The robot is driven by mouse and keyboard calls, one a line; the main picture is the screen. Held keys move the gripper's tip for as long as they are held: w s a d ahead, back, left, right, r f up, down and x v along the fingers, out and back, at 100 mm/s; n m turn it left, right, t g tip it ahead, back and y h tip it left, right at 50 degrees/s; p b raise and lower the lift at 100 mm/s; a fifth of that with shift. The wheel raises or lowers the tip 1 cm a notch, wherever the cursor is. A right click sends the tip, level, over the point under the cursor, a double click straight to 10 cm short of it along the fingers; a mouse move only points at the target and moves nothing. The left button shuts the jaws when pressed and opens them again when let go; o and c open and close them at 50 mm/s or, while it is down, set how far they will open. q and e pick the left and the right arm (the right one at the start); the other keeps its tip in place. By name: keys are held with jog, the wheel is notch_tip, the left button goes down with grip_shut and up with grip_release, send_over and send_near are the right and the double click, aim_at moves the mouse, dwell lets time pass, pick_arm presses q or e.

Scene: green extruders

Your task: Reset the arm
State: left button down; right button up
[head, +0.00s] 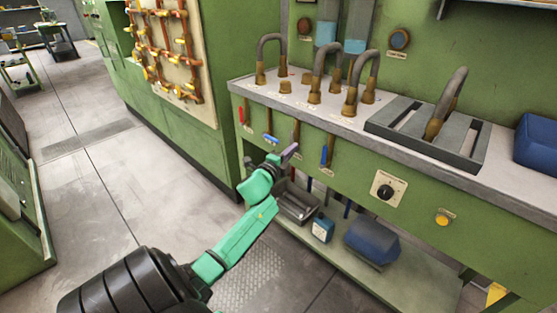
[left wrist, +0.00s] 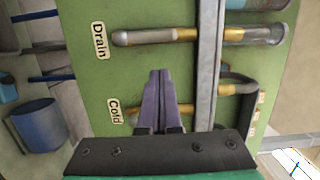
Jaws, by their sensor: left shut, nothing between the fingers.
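My left arm, green with a black lower link, reaches from the bottom left of the head view toward the front of a green workbench. My left gripper (head: 290,150) has purple fingers and is shut and empty in front of the bench's levers. In the left wrist view its fingertips (left wrist: 159,72) are together. They point at the green panel, between a lever labelled "Drain" (left wrist: 140,37) and one labelled "Cold" (left wrist: 133,116). I cannot tell whether they touch anything. My right gripper is in neither view.
The bench front has a red lever (head: 242,112), blue levers (head: 324,156) and a black knob (head: 386,191). Curved pipes (head: 361,80) stand on top. A metal tray (head: 296,203), a blue canister (head: 322,229) and a blue bin (head: 371,243) sit on the lower shelf. Floor at left is clear.

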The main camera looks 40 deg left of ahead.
pick_arm(q)
jog(key=v, duration=0.9)
jog(key=shift+s, duration=0.4)
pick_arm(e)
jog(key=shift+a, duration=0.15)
pick_arm(q)
jog(key=shift+f, duration=0.15)
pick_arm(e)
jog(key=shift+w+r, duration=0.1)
